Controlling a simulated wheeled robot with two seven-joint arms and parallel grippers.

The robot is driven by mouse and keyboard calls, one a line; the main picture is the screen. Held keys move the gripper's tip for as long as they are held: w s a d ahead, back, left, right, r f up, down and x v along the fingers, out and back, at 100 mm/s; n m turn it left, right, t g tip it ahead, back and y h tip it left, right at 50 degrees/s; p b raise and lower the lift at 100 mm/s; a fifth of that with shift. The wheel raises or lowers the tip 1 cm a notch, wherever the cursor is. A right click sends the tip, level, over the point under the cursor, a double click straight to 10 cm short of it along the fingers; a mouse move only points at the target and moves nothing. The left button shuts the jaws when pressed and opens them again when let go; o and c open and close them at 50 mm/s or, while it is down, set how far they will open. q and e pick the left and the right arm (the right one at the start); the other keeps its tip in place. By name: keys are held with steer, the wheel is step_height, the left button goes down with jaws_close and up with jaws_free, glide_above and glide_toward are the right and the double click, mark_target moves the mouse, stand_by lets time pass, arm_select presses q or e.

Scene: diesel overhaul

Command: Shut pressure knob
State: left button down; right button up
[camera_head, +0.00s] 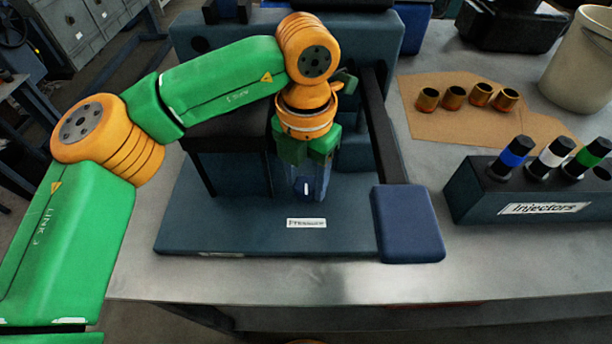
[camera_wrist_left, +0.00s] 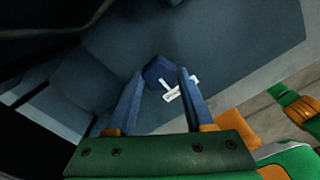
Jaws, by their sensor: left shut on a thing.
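The pressure knob (camera_head: 306,188) is a small dark blue knob with a white pointer line. It stands on the dark blue base of a test stand (camera_head: 220,225), behind a white "Pressure" label (camera_head: 306,223). My left gripper (camera_head: 308,178) points down over the knob and is shut on it, largely hiding it in the head view. In the left wrist view the knob (camera_wrist_left: 160,72) shows between the tips of the two blue fingers (camera_wrist_left: 162,95), its white line pointing toward the label (camera_wrist_left: 181,90). My right gripper is not in view.
A dark lever with a blue pad (camera_head: 408,224) stands just right of the knob. An injector rack (camera_head: 470,200) with several injectors stands further right. Several brass sleeves (camera_head: 453,97) stand on brown cardboard (camera_head: 425,120) behind it. The bench front (camera_head: 330,275) is clear.

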mark_target(306, 184)
arm_select(q)
steer(key=shift+c, duration=1.5)
jaws_free()
step_height(306, 184, up, 7)
steer(key=shift+r, duration=0.1)
